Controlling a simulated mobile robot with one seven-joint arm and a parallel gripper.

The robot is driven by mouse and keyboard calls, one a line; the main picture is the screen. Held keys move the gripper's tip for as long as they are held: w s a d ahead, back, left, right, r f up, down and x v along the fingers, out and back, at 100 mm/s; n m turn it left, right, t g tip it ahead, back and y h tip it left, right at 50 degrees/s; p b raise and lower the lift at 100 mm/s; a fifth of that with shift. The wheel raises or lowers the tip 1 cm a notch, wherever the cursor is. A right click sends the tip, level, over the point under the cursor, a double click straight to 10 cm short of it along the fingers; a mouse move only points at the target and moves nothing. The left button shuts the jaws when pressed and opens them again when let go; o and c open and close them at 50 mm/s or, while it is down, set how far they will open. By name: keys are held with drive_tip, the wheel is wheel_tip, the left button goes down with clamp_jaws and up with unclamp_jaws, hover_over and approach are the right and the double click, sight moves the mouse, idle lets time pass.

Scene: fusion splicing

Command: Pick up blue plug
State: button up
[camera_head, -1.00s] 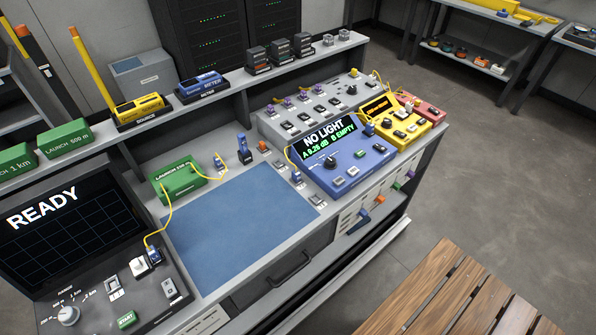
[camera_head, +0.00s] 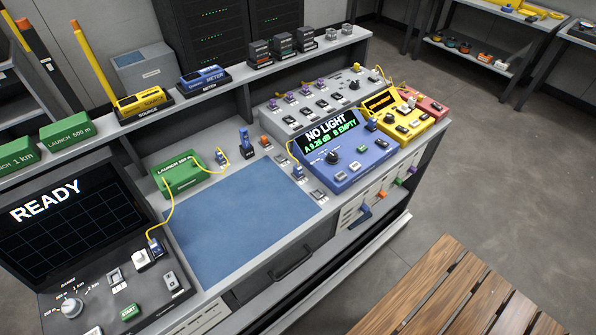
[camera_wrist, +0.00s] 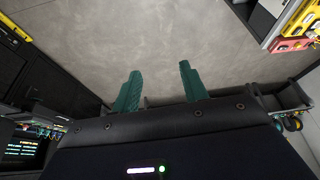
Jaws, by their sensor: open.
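Several small blue plugs show in the head view, and I cannot tell which one the task means. One blue plug (camera_head: 221,156) is on the yellow cable right of the green launch box (camera_head: 179,174). Another blue plug (camera_head: 155,248) sits at the cable's other end, on the console under the READY screen. A taller blue piece (camera_head: 245,151) stands behind the blue mat. Another blue plug (camera_head: 298,171) is left of the blue meter (camera_head: 343,155). My gripper (camera_wrist: 158,72) shows only in the wrist view, with two green fingers apart and nothing between them, above grey floor.
The blue mat (camera_head: 240,221) on the bench is bare. A shelf (camera_head: 230,89) with boxes runs along the back. A yellow device (camera_head: 398,123) and a red one (camera_head: 430,104) stand at the bench's right. A slatted wooden table (camera_head: 445,295) is at front right.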

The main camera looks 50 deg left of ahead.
drive_tip(key=w+a+n+g, duration=0.1)
drive_tip(key=w+a+n, duration=0.1)
drive_tip(key=w+a, duration=0.35)
drive_tip(key=w+a+n+y, duration=0.1)
drive_tip(key=w+a+n, duration=0.1)
drive_tip(key=a, duration=0.7)
drive_tip(key=w+a+n+g, duration=0.15)
drive_tip(key=w+a, duration=0.25)
drive_tip(key=a, duration=0.4)
drive_tip(key=s+a+f+n, duration=0.1)
drive_tip(key=a+f+n, duration=0.1)
drive_tip(key=a, duration=0.9)
drive_tip(key=s+a+f+n, duration=0.1)
drive_tip(key=a+f+n, duration=0.15)
drive_tip(key=a, duration=0.95)
drive_tip(key=n+g+h, duration=0.1)
drive_tip(key=n+g, duration=0.1)
drive_tip(key=n, duration=0.5)
hover_over(297, 166)
drive_tip(key=f, duration=2.5)
drive_tip(key=shift+s+d, duration=0.2)
drive_tip(key=f, duration=1)
drive_tip(key=shift+w+a+f, duration=0.1)
drive_tip(key=shift+w+a, duration=0.1)
clamp_jaws()
